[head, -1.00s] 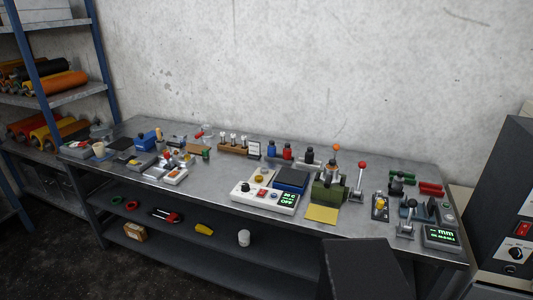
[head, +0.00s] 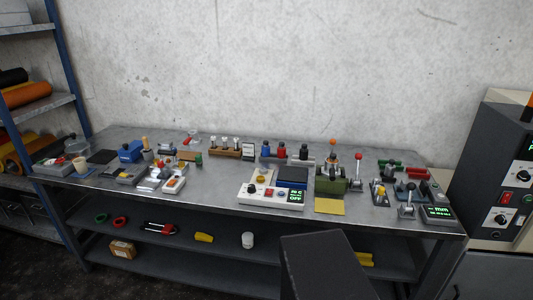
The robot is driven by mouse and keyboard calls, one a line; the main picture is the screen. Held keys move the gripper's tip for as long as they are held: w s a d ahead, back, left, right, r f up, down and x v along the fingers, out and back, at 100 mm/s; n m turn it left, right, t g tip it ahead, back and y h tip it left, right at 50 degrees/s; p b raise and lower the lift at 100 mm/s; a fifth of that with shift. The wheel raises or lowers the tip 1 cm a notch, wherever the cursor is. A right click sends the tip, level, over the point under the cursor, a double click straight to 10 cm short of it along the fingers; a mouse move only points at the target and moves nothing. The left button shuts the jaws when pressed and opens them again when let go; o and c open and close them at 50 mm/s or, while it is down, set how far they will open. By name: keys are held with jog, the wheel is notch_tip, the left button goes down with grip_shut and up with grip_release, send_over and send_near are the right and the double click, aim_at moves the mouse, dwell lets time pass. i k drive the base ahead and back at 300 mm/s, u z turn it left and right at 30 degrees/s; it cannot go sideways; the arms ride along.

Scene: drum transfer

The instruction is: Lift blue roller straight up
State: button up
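I cannot clearly pick out a blue roller in the head view. The rolls on the left shelf that show are orange (head: 28,94), black (head: 13,77) and yellow. Blue things on the workbench (head: 215,190) are a small blue block (head: 131,150) at the left, a small dark-blue bottle-like piece (head: 266,150) at the back, and a flat blue-topped box (head: 292,176) near the middle. My gripper is not in view.
A blue-posted shelf rack (head: 62,60) stands at the left. A dark instrument cabinet (head: 497,160) stands at the right end. Many small devices crowd the bench top. Bare floor shows at bottom left.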

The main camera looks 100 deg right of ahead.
aim_at(265, 148)
jog(key=z, duration=0.85)
jog(key=k, duration=0.1)
jog(key=z, duration=2.75)
jog(key=i, duration=0.65)
